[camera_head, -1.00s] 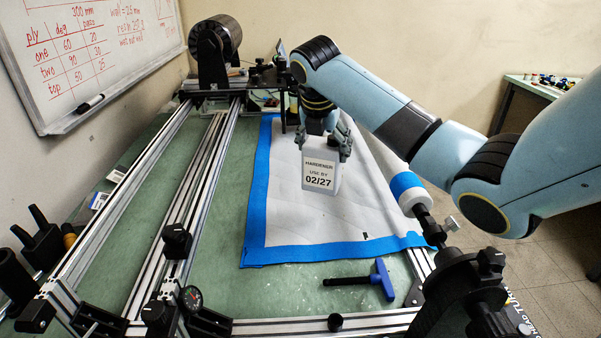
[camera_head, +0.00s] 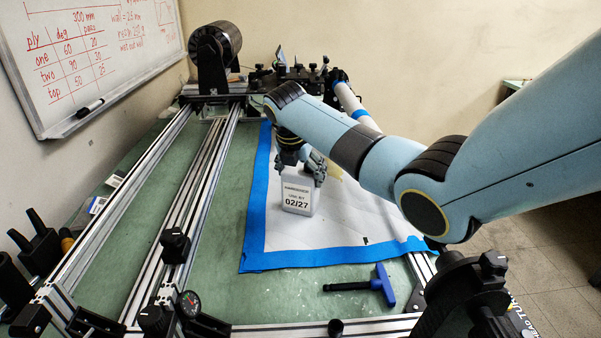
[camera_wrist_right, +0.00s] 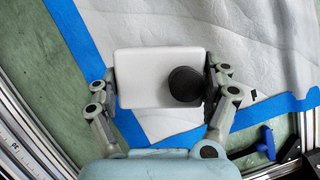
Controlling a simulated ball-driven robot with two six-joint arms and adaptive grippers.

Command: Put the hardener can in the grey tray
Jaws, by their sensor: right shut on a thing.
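The hardener can (camera_head: 300,195) is a white, box-shaped can with a label reading "HARDENER, USE BY 02/27". It stands upright at the left part of the white sheet. In the right wrist view the can (camera_wrist_right: 145,80) shows from above, with a black round cap towards its right end. My right gripper (camera_head: 304,166) is shut on the can, one finger at each end of it. I cannot tell whether the can's base touches the sheet. I cannot make out a grey tray in either view. My left gripper is not in view.
The white sheet (camera_head: 350,225) is edged with blue tape (camera_head: 300,260) on a green table (camera_head: 250,300). A blue-handled tool (camera_head: 382,284) lies in front. Metal rails (camera_head: 185,200) run along the left. A pale yellow thing (camera_head: 336,173) shows behind the can.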

